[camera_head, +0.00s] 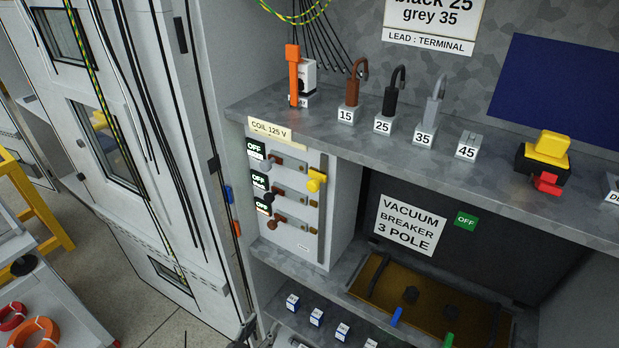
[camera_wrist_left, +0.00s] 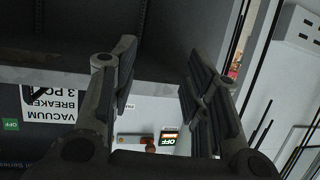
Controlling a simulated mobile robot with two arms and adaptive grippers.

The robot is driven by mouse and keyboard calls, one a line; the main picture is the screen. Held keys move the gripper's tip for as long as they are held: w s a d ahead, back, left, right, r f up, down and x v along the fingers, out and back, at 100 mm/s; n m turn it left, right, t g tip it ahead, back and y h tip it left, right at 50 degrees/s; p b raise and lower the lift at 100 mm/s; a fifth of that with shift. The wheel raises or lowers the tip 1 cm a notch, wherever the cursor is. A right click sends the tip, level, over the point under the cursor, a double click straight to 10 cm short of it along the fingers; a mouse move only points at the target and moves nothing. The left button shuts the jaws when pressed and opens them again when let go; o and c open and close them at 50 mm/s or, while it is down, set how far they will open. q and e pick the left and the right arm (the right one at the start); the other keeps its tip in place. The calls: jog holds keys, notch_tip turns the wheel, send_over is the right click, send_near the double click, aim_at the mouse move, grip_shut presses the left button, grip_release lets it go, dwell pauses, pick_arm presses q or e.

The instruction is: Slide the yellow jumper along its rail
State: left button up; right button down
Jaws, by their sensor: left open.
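The yellow jumper (camera_head: 316,180) sits near the top of a dark upright rail (camera_head: 322,215) on the right part of the white coil panel (camera_head: 300,238) in the head view. No gripper is on it. My left gripper (camera_wrist_left: 160,60) is open and empty in the left wrist view, its two dark fingers well apart. Part of the panel shows upside down between and below the fingers, with one OFF tag. I cannot make out the jumper in that view. In the head view only a small dark piece at the bottom edge may be my left gripper. My right gripper is out of view.
A grey shelf (camera_head: 420,150) with numbered hooked leads overhangs the panel. Three brown-and-dark levers with OFF tags sit left of the rail. A vacuum breaker bay (camera_head: 480,260) opens to the right. Dark cables hang along the white cabinet (camera_head: 140,150) at left.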

pick_arm(q)
jog(key=w+d+r+m+t+h+p, duration=0.1)
jog(key=w+d+r+t, duration=0.1)
jog(key=r, duration=0.7)
jog(key=w+d+r+t+h, duration=0.1)
jog(key=d+r+t+h, duration=0.1)
jog(key=r, duration=0.7)
jog(key=m+t+h+p, duration=0.1)
jog(key=t+h+p, duration=0.1)
jog(key=h, duration=0.2)
send_near(311, 188)
jog(key=p+x, duration=0.3)
jog(key=x, duration=0.5)
jog(key=shift+w+d+r, duration=0.1)
jog(key=shift+w+r, duration=0.05)
jog(key=shift+w, duration=0.05)
jog(key=shift+w+d+r, duration=0.1)
jog(key=shift+w+d, duration=0.15)
jog(key=shift+w, duration=0.15)
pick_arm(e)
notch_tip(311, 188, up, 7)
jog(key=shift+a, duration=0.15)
pick_arm(q)
grip_shut()
